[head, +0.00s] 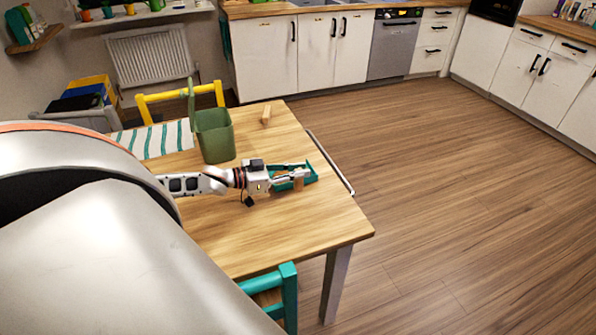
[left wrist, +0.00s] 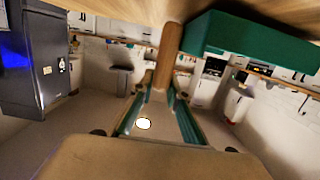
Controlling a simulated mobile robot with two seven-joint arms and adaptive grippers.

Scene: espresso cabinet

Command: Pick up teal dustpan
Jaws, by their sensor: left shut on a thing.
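The teal dustpan (head: 312,178) lies at the table's right side in the head view. In the left wrist view the teal dustpan (left wrist: 255,42) fills the upper right, with its brown wooden handle (left wrist: 167,55) beside it. My left gripper (head: 298,176) reaches across the table to the dustpan, and its fingers partly cover it. In the left wrist view my left gripper (left wrist: 160,100) has its fingers around the handle, shut on it. I cannot tell whether the dustpan is clear of the tabletop. My right gripper is not in view.
A green bin (head: 214,136) stands on the wooden table (head: 240,240), beside a striped cloth (head: 152,141). A small wooden block (head: 266,114) lies behind. A yellow chair (head: 180,98) and a teal chair (head: 288,290) stand at the table. Open floor (head: 450,190) lies to the right.

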